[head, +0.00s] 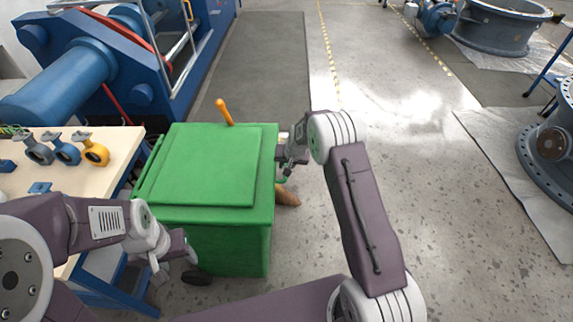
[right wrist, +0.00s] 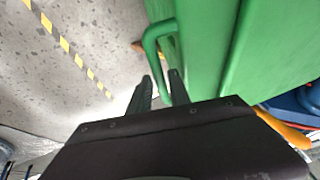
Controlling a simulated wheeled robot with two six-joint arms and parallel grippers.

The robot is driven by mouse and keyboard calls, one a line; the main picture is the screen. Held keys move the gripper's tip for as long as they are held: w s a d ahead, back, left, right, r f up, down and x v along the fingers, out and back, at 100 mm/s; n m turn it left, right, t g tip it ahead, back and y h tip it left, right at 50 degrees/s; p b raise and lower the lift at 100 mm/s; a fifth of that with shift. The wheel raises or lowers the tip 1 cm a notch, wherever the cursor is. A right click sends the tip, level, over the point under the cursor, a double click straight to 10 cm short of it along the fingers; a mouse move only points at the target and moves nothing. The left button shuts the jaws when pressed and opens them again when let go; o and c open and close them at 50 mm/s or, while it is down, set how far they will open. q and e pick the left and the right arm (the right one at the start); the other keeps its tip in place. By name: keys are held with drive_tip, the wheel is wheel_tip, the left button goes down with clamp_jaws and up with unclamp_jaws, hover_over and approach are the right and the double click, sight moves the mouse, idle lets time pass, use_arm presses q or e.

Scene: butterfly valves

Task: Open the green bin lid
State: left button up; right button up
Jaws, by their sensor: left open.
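The green bin (head: 235,245) stands left of centre in the head view, with its flat green lid (head: 205,165) down and shut. A green handle (right wrist: 154,45) sticks out from the bin's side in the right wrist view. My right gripper (head: 284,176) is at the bin's right side. In the right wrist view, its two fingers (right wrist: 160,78) are apart, with part of the handle between or just behind them; contact cannot be told. My left gripper (head: 178,268) is open and empty, low beside the bin's front left corner.
A workbench (head: 118,150) with small valves, including a yellow one (head: 96,153), stands left of the bin. A blue machine (head: 110,65) is behind it. An orange lever (head: 224,112) rises behind the lid. Floor on the right is clear up to a large flanged valve (head: 550,140).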

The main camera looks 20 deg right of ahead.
clamp_jaws()
idle(1.4)
